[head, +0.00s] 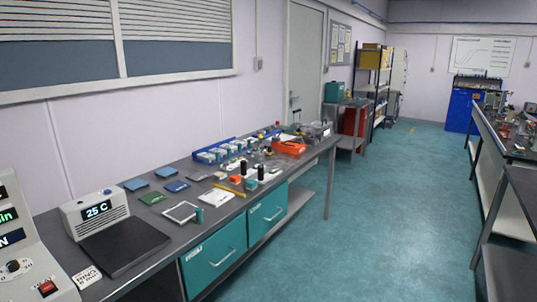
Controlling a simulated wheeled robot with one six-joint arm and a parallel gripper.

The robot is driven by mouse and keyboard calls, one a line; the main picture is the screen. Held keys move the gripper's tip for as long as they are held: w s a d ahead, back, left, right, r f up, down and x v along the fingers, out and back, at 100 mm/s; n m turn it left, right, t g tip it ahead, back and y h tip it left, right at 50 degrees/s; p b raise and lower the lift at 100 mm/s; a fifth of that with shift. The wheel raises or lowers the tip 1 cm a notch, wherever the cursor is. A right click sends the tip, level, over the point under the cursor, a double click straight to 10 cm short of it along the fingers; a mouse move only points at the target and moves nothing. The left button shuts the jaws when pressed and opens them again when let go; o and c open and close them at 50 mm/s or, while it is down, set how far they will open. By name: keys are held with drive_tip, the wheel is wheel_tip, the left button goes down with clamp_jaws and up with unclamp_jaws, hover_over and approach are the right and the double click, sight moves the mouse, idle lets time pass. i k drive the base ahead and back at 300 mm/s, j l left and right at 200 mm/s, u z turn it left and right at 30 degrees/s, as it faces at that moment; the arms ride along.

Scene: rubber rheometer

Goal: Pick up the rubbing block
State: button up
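I cannot tell for sure which thing is the rubbing block; many items on the left workbench (160,225) are small at this distance. Two black-topped upright pieces (261,172) stand further right. Flat blue pads (137,184) and a dark blue pad (177,185) lie toward the wall. My gripper is not in view.
A box reading 25 C (97,212) with a dark plate stands near left, by a control panel (28,255). Teal floor (380,220) is clear between the benches.

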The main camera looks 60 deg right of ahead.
sight(270, 152)
drive_tip(key=z, duration=1.85)
